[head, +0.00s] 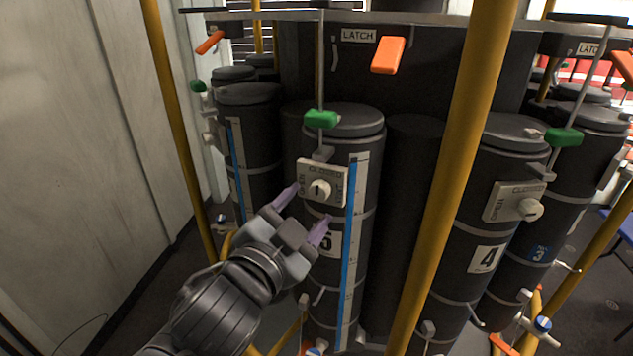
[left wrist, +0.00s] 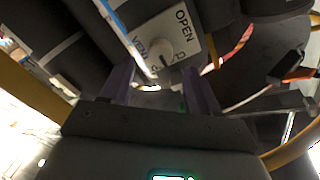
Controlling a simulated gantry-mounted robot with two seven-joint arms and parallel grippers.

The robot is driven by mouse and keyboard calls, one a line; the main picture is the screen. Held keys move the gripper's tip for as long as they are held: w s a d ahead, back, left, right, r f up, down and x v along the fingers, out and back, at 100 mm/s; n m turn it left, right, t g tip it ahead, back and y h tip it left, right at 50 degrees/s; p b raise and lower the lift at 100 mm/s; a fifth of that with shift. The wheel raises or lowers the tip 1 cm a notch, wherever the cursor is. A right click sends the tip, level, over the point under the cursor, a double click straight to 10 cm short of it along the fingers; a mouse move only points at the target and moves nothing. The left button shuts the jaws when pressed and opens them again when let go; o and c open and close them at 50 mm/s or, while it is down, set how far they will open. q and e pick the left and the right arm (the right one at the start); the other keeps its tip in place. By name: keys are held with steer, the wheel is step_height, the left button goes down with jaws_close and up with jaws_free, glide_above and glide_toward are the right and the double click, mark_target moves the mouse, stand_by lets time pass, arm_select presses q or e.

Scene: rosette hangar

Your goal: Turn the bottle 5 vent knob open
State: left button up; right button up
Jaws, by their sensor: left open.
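Bottle 5 (head: 369,131) is a dark cylinder in the middle of the head view; its number label (head: 327,243) is partly hidden by my gripper. The vent knob (head: 319,189) is a small white knob on a pale plate (head: 335,175), with CLOSED along the top and OPEN on the left. A dark mark on the knob seems to point toward CLOSED. My left gripper (head: 303,215) is open, its purple fingers just below and left of the knob, apparently not touching it. In the left wrist view the knob (left wrist: 158,54) shows beyond the two fingers. My right gripper is not in view.
A yellow post (head: 455,170) stands right of bottle 5, another (head: 176,120) to the left. Bottle 4 (head: 510,142) has a similar knob (head: 529,209). A green handle (head: 320,119) hangs above the plate, and an orange latch (head: 388,55) is higher up. A blue-striped gauge (head: 353,220) runs beside the knob.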

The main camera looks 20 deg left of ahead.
mark_target(318, 193)
arm_select(q)
steer(key=shift+w+d+p, duration=0.1)
steer(key=shift+w+p, duration=0.4)
steer(key=shift+w, duration=1.9)
steer(key=c, duration=1)
steer(key=shift+c, duration=0.2)
